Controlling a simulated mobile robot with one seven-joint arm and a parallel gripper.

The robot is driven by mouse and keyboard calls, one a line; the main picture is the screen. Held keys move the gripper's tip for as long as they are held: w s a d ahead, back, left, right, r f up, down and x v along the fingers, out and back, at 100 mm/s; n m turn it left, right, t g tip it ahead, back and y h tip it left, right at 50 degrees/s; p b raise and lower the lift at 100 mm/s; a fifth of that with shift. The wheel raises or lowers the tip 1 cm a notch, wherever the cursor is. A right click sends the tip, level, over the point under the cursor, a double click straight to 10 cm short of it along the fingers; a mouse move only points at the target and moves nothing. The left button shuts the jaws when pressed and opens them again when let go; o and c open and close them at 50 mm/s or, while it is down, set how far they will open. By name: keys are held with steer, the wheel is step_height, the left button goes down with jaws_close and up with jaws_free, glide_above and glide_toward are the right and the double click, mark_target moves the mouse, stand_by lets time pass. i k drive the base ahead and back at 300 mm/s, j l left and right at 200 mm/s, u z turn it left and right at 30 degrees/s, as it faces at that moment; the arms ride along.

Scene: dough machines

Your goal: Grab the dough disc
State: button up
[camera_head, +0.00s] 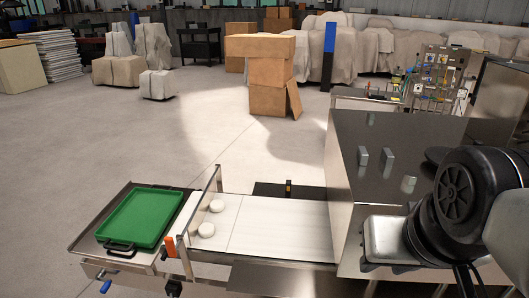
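Two pale, round dough discs lie on the white belt of the conveyor near its left end. The farther dough disc (217,205) and the nearer dough disc (206,230) are close together but apart. A black, rounded part of my arm fills the right side of the view, well to the right of both discs, over the metal machine. I cannot make out my gripper's fingers in this view. Nothing of mine touches either disc.
A green tray (139,217) with dark handles sits left of the conveyor belt (275,222). A metal guard frame (219,178) stands around the belt's left end. A large steel machine (345,225) adjoins its right end. Cardboard boxes (267,70) stand behind on open floor.

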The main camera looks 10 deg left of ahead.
mark_target(206, 229)
steer(key=i+j, duration=0.1)
steer(key=j, duration=0.65)
steer(key=i+j, duration=0.1)
steer(key=j, duration=0.6)
steer(key=i+j, duration=0.1)
steer(key=j, duration=0.65)
